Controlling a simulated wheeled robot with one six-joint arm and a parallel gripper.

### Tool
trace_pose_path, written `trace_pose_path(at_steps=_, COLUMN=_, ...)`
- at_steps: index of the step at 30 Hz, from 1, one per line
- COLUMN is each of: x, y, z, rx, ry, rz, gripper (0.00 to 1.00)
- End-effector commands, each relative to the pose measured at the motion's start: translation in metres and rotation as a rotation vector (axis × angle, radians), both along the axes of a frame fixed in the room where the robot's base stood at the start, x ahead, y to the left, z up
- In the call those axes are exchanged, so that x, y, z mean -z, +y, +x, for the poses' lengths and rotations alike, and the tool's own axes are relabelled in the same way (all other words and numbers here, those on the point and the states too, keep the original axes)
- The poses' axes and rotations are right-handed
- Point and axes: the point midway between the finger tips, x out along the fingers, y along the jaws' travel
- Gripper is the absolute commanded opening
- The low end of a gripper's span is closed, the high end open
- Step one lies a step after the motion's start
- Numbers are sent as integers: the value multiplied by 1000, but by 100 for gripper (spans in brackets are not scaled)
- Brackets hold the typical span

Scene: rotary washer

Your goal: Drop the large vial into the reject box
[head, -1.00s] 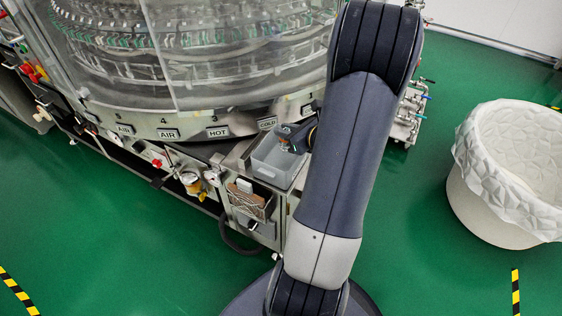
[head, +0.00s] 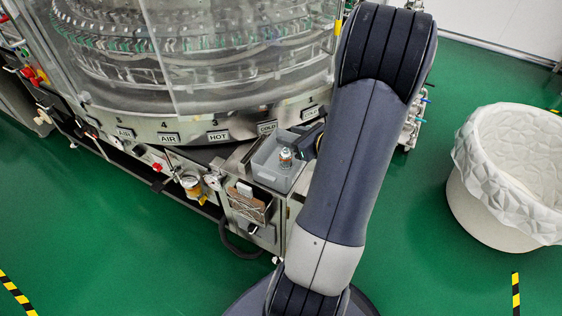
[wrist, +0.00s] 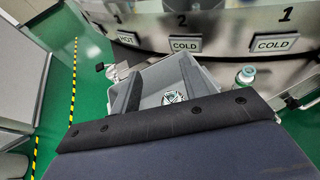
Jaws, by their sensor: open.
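The large vial (head: 285,158) stands in the grey reject box (head: 262,172) on the ledge at the front of the washer. It looks upright, with clear glass and a brownish band. In the wrist view, the vial (wrist: 174,97) shows from above inside the reject box (wrist: 152,80), partly hidden by my gripper's dark body. My gripper (wrist: 162,84) is open, its two dark fingers spread above the box, and it holds nothing. In the head view, my gripper (head: 308,146) is at the box's right side, mostly hidden behind my arm.
The round washer (head: 200,60) rises behind the box. A lined white bin (head: 500,180) stands on the green floor at right.

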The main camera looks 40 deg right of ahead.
Motion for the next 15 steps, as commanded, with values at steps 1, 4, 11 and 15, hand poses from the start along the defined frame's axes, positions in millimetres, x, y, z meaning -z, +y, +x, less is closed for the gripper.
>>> trace_pose_path(at_steps=1, x=-5, y=-3, z=-10, rx=5, ry=1, rz=0, gripper=43)
trace_pose_path(at_steps=4, x=-13, y=-5, z=-28, rx=6, ry=0, rz=0, gripper=43)
trace_pose_path(at_steps=11, x=-26, y=-9, z=-61, rx=3, ry=0, rz=0, gripper=43)
trace_pose_path(at_steps=15, x=-30, y=-10, z=-71, rx=1, ry=0, rz=0, gripper=43)
